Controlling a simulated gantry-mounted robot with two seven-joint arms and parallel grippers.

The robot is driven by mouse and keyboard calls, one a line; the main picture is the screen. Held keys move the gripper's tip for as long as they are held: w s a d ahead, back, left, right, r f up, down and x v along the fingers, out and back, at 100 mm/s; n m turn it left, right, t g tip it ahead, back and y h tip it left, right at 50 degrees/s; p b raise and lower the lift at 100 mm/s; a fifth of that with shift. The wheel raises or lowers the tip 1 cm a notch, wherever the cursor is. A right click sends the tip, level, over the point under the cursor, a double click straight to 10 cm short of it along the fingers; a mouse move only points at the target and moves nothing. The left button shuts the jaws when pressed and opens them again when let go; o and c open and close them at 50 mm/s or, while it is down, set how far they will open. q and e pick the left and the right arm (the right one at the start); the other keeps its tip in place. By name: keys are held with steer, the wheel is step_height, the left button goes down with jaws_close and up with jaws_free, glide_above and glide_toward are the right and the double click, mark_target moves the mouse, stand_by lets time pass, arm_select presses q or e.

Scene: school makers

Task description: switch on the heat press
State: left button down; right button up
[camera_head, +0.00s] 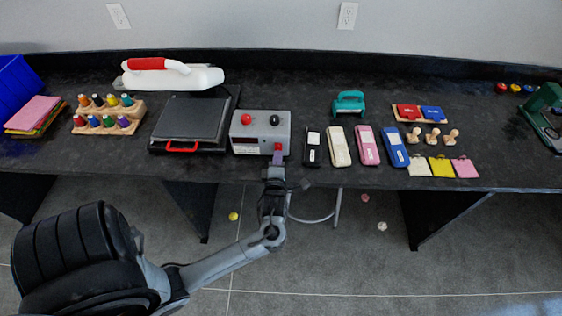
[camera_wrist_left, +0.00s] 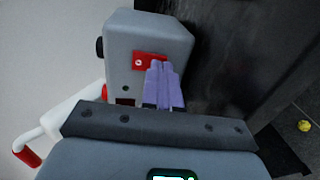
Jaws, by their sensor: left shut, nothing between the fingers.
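The heat press stands at the left of the bench in the head view, with a white arm and red handle (camera_head: 150,64) behind a dark flat plate (camera_head: 188,118). Its grey control box (camera_head: 243,131) carries a red knob (camera_head: 246,119), a black knob (camera_head: 274,120) and a dark display. In the wrist view the box (camera_wrist_left: 160,32) shows a red switch (camera_wrist_left: 143,59) on its front. My left gripper (camera_head: 278,158) is shut and empty at the right of the box front. Its purple fingertips (camera_wrist_left: 161,68) are at the switch and partly cover it; contact cannot be told.
Several phone-like cases (camera_head: 340,147) lie just right of the box. A rack of thread spools (camera_head: 107,115) stands left of the press. A teal hole punch (camera_head: 349,102) and wooden stamps (camera_head: 432,137) lie further right. The floor in front of the bench is mostly clear.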

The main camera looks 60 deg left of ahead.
arm_select(q)
steer(key=shift+w+a, duration=0.1)
steer(key=shift+f, duration=0.1)
stand_by(0.3)
steer(key=shift+w+a+f, duration=0.1)
steer(key=shift+a, duration=0.05)
